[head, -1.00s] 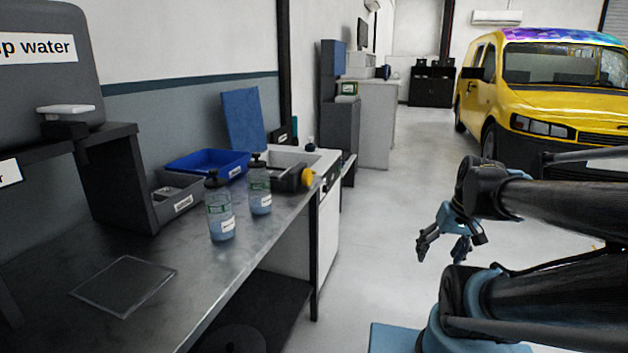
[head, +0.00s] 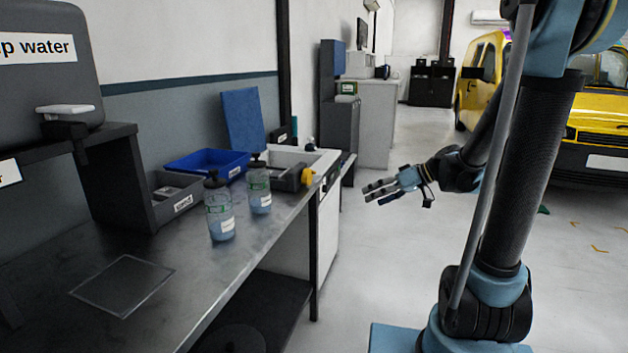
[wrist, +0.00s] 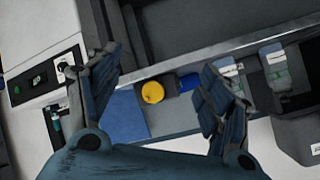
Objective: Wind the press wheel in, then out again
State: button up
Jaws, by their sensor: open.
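The press wheel (head: 308,177) is a small yellow wheel on the end of a dark grey press (head: 288,178) at the far end of the bench. It also shows as a yellow disc in the wrist view (wrist: 152,92), between my two fingers. My gripper (head: 368,191) is in the air to the right of the wheel in the head view, fingers pointing left towards the bench. It is open and empty, and a clear gap separates it from the wheel. In the wrist view my gripper (wrist: 160,65) has its fingers spread left and right of the wheel.
Two clear bottles (head: 220,215) (head: 259,190) stand on the metal bench (head: 195,285) beside a grey bin (head: 172,198) and a blue tray (head: 207,163). A white cabinet (head: 327,237) is at the bench's end.

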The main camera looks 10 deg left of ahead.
jog(key=w+a+n+y, duration=0.5)
jog(key=w+a, duration=0.1)
jog(key=w, duration=0.3)
jog(key=n+g+y, duration=0.1)
jog(key=y, duration=0.1)
send_near(311, 177)
jog(key=a, duration=0.9)
jog(key=shift+r, duration=0.2)
jog(key=c, duration=1)
